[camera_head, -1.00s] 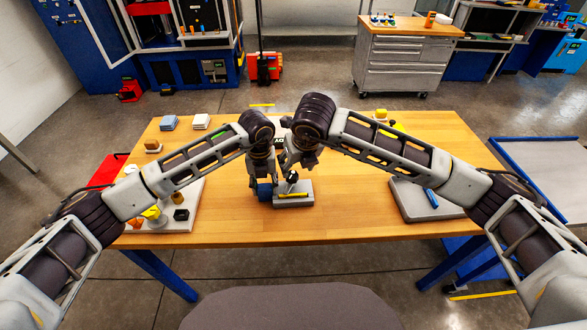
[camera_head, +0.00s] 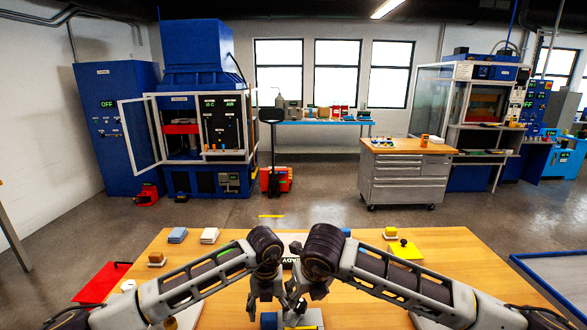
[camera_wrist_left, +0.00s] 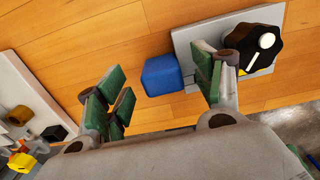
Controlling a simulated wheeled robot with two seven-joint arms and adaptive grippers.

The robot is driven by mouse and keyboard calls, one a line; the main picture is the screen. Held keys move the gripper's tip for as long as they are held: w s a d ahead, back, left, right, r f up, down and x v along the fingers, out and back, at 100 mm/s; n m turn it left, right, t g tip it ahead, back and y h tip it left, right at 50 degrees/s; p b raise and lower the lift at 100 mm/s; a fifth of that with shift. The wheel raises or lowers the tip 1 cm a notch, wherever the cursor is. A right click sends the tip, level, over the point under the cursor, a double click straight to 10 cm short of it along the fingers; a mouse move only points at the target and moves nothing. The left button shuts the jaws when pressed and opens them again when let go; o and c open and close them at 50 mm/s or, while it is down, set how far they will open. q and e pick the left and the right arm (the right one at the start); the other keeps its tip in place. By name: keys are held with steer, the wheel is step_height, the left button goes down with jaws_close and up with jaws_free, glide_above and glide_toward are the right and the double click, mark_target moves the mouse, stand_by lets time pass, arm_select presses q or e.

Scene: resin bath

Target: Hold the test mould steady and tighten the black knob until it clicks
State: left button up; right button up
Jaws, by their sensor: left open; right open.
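The test mould, a grey block (camera_wrist_left: 186,38), lies on the wooden table with a blue block (camera_wrist_left: 162,76) at its side. A black knob (camera_wrist_left: 254,46) with a white pointer line sits on it. In the head view, only the blue block (camera_head: 268,320) and the mould's top (camera_head: 309,317) show at the bottom edge. My left gripper (camera_head: 264,306) is open, fingers down, above the blue block; in the left wrist view the blue block appears between its fingers, apparently ungripped. My right gripper (camera_head: 292,303) is open just right of it, over the mould; the knob is hidden there.
A red mat (camera_head: 100,284) lies at the table's left. A yellow pad (camera_head: 406,250) with a dark knob and a yellow-topped block (camera_head: 391,233) lie at the back right. Blue and white stacks (camera_head: 177,235) stand back left. A sign between my arms is partly hidden.

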arm_select(q)
steer(key=shift+r, duration=3)
steer(key=shift+f, duration=0.15)
steer(key=shift+f, duration=3.85)
steer(key=shift+r, duration=0.25)
step_height(320, 180, up, 9)
steer(key=p, duration=0.9)
steer(key=shift+f, duration=0.1)
steer(key=shift+r+p, duration=0.5)
steer(key=shift+p, duration=0.1)
